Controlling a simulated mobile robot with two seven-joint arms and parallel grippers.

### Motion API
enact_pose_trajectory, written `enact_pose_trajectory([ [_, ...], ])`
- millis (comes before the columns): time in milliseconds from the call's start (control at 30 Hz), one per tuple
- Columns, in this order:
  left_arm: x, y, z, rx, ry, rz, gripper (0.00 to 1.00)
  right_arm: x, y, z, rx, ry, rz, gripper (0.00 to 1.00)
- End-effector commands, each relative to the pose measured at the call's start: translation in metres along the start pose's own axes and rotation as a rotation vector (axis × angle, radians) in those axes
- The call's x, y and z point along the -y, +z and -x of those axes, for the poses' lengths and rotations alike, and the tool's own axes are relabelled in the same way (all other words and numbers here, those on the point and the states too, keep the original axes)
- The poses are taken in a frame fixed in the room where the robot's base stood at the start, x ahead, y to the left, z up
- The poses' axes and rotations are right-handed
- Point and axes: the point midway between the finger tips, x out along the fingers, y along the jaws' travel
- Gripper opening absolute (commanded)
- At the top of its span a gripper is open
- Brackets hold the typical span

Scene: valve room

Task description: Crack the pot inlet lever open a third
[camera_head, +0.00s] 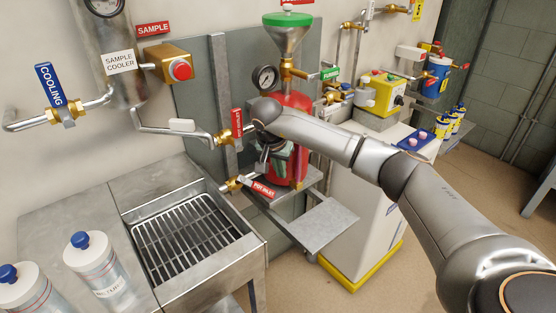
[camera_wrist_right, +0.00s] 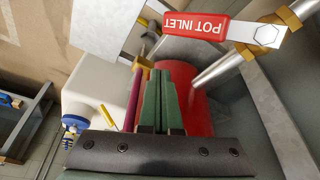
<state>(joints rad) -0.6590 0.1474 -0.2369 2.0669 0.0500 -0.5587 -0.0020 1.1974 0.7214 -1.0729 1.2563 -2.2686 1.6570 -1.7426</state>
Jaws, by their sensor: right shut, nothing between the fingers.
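The pot inlet lever (camera_head: 263,188) has a red grip marked POT INLET and sits on a brass valve (camera_head: 232,185) beside the sink, below the red pot (camera_head: 296,108). In the right wrist view the lever (camera_wrist_right: 195,25) lies across the top, with its metal end and hex nut to the right. My right gripper (camera_head: 263,166) is just above the lever in the head view, its fingers partly hidden by its wrist. In the wrist view its green finger pads (camera_wrist_right: 158,73) are together and empty, with a gap in the picture between the tips and the lever. My left gripper is out of view.
A steel sink with a grate (camera_head: 190,238) is at left, with white bottles (camera_head: 98,262) in front of it. Another red lever (camera_head: 237,124) stands upright beside the pot. A grey shelf (camera_head: 312,228) juts out below. A green funnel (camera_head: 287,32) tops the pot.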

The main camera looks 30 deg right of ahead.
Motion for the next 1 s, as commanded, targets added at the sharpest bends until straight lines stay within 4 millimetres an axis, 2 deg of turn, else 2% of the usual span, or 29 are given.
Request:
enact_pose_trajectory([
  [33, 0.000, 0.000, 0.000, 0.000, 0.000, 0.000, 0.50, 0.002, 0.011, 0.001, 0.002, -0.006, 0.009, 0.00],
  [233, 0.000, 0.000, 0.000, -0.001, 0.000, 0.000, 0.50, 0.001, 0.030, 0.000, 0.001, -0.005, 0.005, 0.00],
  [667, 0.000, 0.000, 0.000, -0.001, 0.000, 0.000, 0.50, 0.001, 0.035, 0.001, 0.003, -0.005, 0.001, 0.00],
  [833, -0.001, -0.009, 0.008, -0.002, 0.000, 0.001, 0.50, -0.001, 0.041, 0.001, 0.065, -0.011, -0.076, 0.00],
  [1000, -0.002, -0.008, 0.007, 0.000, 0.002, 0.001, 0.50, -0.002, 0.048, -0.003, 0.110, -0.016, -0.131, 0.00],
])
